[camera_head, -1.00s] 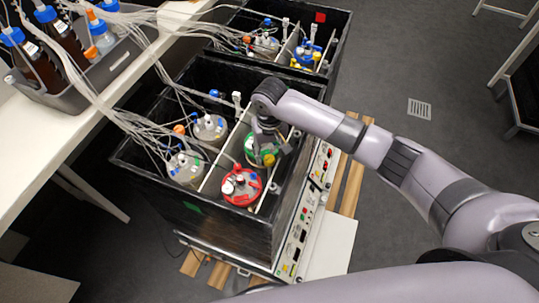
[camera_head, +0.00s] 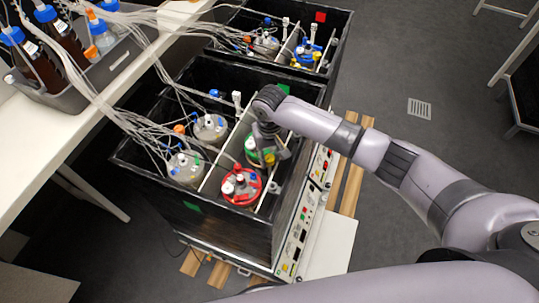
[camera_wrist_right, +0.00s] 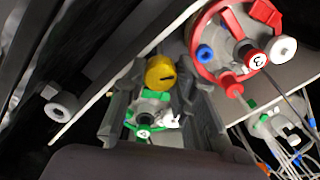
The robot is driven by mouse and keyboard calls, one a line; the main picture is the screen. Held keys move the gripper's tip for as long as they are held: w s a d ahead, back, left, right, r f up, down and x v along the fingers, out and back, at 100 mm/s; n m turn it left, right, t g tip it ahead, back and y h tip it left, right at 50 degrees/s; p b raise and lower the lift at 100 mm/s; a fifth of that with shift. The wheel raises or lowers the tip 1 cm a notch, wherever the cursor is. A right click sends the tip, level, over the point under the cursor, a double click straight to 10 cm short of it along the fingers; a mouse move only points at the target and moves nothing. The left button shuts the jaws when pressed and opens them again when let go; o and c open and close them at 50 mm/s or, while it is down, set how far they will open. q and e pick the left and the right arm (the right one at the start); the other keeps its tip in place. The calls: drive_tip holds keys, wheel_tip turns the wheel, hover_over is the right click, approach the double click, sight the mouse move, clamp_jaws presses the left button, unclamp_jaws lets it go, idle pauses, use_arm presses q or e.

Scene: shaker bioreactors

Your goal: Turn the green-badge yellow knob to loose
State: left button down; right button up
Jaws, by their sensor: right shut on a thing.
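The yellow knob (camera_wrist_right: 160,72) shows in the right wrist view, with a dark mark on its face. It sits on the vessel with the green ring (camera_wrist_right: 150,122), which bears a dark cap numbered 4. My right gripper (camera_wrist_right: 160,80) is shut on the yellow knob, one finger on each side. In the head view my right gripper (camera_head: 273,154) reaches down over the green-ringed vessel (camera_head: 252,149) in the near black box (camera_head: 240,225), and hides most of the knob. A green badge (camera_head: 192,206) is on that box's front wall. My left gripper is not in view.
A red-ringed vessel (camera_head: 241,187) stands close beside, nearer the front. Two more vessels with tubes (camera_head: 186,168) stand left of the white divider (camera_head: 222,158). A second black box (camera_head: 333,42) with a red badge (camera_head: 320,17) is behind. Loose tubing crosses from the bench (camera_head: 60,125).

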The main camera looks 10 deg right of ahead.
clamp_jaws()
